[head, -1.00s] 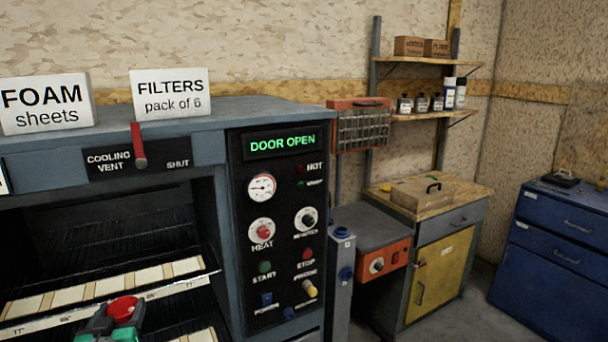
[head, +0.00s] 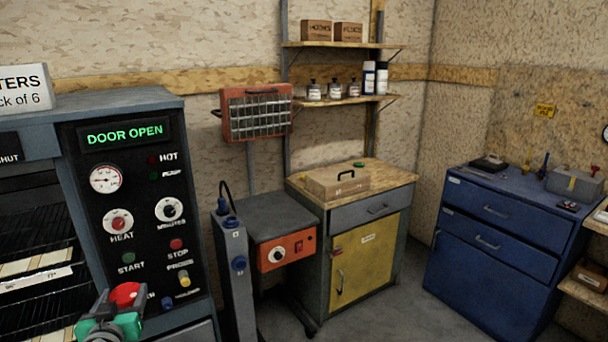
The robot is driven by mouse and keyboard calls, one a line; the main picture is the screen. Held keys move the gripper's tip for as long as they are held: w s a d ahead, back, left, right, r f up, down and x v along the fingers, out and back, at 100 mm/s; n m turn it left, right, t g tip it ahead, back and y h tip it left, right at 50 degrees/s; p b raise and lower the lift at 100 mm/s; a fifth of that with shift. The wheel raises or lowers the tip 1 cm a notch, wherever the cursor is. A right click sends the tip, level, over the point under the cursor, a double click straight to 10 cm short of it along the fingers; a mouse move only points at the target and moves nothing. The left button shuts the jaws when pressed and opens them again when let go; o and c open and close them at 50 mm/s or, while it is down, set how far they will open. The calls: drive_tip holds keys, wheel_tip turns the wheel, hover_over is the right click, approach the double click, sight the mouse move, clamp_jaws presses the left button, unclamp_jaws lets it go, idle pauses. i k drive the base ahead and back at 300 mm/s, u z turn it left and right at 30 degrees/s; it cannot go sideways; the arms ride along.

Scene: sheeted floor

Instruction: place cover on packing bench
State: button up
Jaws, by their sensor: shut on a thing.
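My gripper (head: 108,322) shows at the bottom left, in front of the oven's control panel. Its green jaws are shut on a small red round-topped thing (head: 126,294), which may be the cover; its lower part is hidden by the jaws. A bench with a wooden top (head: 391,180), a grey drawer and a yellow door stands right of centre, well away from my gripper. It may be the packing bench; no label I can read names it. A wooden box with a black handle (head: 336,184) and a small green round thing (head: 358,164) are on its top.
The oven (head: 130,230) at left reads "DOOR OPEN". A grey unit with an orange panel (head: 285,250) and a grey post (head: 232,275) stand between it and the bench. A blue cabinet (head: 490,240) is at right. Shelves (head: 340,44) hang above the bench. Floor shows in front.

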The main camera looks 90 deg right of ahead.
sight(381, 176)
drive_tip(key=z, duration=4.3)
drive_tip(key=i, duration=3.8)
drive_tip(key=u, duration=3.8)
